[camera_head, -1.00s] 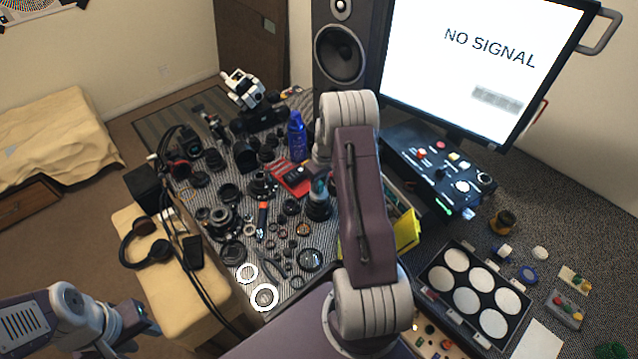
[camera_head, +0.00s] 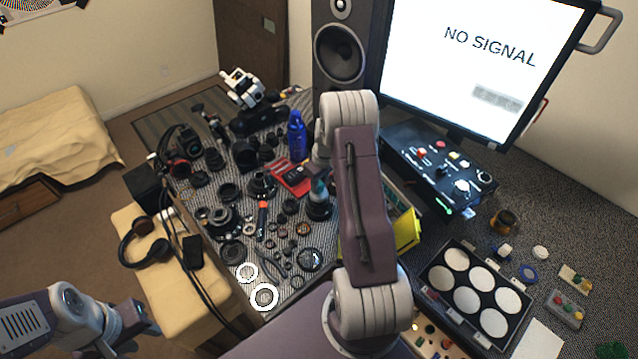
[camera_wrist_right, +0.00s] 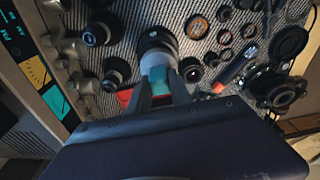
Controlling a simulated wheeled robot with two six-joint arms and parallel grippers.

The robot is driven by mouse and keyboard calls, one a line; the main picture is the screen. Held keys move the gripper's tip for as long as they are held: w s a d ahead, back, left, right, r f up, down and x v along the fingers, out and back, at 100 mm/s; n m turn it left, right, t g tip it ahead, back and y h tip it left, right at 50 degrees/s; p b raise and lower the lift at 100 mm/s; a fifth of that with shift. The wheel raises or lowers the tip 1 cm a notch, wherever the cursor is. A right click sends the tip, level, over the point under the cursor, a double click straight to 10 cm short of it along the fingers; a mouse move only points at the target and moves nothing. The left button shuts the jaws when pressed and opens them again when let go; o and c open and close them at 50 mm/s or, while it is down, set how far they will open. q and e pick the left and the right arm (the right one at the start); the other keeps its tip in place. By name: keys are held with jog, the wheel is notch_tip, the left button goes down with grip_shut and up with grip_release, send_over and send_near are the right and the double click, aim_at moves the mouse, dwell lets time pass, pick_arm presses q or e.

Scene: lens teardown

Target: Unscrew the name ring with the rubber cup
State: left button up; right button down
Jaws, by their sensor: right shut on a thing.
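My right gripper (camera_wrist_right: 165,92) is shut on the rubber cup (camera_wrist_right: 158,66), a pale grey and teal piece. The cup points at a dark round lens (camera_wrist_right: 152,38) and appears to be on its front; I cannot tell whether it presses on the name ring, which is hidden behind it. In the head view, the teal of the cup (camera_head: 318,189) shows just above the lens (camera_head: 319,209), and my right arm hides most of the gripper. My left gripper (camera_head: 148,322) is at the lower left, away from the mat; its fingers are too unclear to read.
Several lens parts and rings lie on the striped mat (camera_head: 222,285). A yellow piece (camera_head: 407,230) and a black control box (camera_head: 437,170) are to the right. White rings (camera_head: 264,297) lie at the mat's front.

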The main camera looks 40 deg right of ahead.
jog(key=shift+f, duration=0.3)
jog(key=shift+f+n+b, duration=0.25)
jog(key=shift+n+b, duration=0.7)
jog(key=shift+n, duration=0.25)
jog(key=n+b, duration=0.1)
jog(key=n, duration=0.2)
jog(key=shift+s+y, duration=0.1)
jog(key=shift+y, duration=0.3)
jog(key=shift+n+b, duration=0.3)
jog(key=shift+n, duration=0.8)
jog(key=shift+n+g, duration=0.4)
jog(key=shift+n, duration=0.5)
jog(key=n, duration=0.4)
jog(key=shift+r+g+y, duration=0.15)
jog(key=shift+g+y, duration=0.15)
jog(key=shift+y, duration=0.1)
jog(key=n, duration=0.4)
jog(key=shift+r+n+g, duration=0.1)
jog(key=shift+n+g, duration=0.2)
jog(key=n, duration=0.2)
jog(key=shift+n, duration=0.4)
jog(key=shift+a, duration=0.1)
